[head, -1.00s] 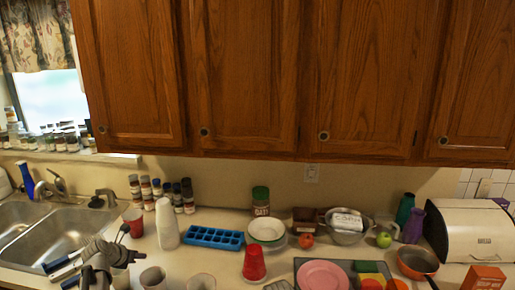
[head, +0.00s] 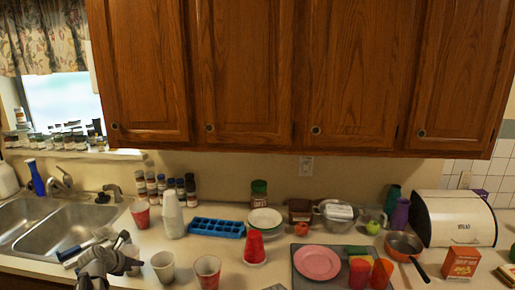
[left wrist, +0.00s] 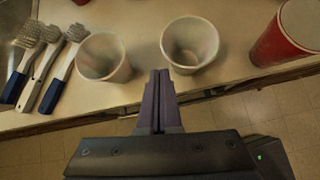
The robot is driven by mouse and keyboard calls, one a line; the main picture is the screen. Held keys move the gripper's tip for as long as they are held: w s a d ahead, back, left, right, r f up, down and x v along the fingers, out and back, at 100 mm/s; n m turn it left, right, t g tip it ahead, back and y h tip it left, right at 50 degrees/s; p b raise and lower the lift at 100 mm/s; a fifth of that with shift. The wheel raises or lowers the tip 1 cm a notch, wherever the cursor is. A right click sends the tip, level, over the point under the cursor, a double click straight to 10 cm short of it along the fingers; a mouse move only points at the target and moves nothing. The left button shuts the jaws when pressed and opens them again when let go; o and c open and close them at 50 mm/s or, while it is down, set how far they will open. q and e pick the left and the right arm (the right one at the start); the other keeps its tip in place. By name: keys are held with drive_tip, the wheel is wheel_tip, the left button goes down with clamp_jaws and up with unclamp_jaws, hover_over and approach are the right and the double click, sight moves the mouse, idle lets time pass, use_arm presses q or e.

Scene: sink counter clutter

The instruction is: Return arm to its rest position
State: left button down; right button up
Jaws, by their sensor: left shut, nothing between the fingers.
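My left gripper (head: 128,265) is at the front of the counter at the lower left of the head view. In the left wrist view its two fingers (left wrist: 160,76) are pressed together with nothing between them. They show over the counter's front edge, between a pale cup (left wrist: 103,57) on the left and another pale cup (left wrist: 190,44) on the right. Both cups appear upright and apart from the fingers. My right gripper is not in view.
Brushes (left wrist: 40,65) lie left of the cups. A red cup (left wrist: 290,35) stands on the right. Farther back are a white cup stack (head: 172,215) and a blue ice tray (head: 217,228). A pink plate (head: 317,262) and a sink (head: 65,230) flank the area.

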use_arm(q)
drive_tip(key=s+d+f+n+g+y, duration=0.1)
drive_tip(key=s+d+f+n+g, duration=0.1)
drive_tip(key=s+d+n, duration=0.6)
drive_tip(key=s+d+f+n+g+y, duration=0.1)
drive_tip(key=s+d+n+g, duration=0.3)
drive_tip(key=s+d+n, duration=0.5)
drive_tip(key=s+d+f+n+g, duration=0.2)
drive_tip(key=s+d+n, duration=0.6)
drive_tip(key=d+n, duration=1)
drive_tip(key=shift+s+d+f+g+y, duration=0.2)
drive_tip(key=shift+s+f+g+y, duration=0.2)
drive_tip(key=shift+f, duration=0.2)
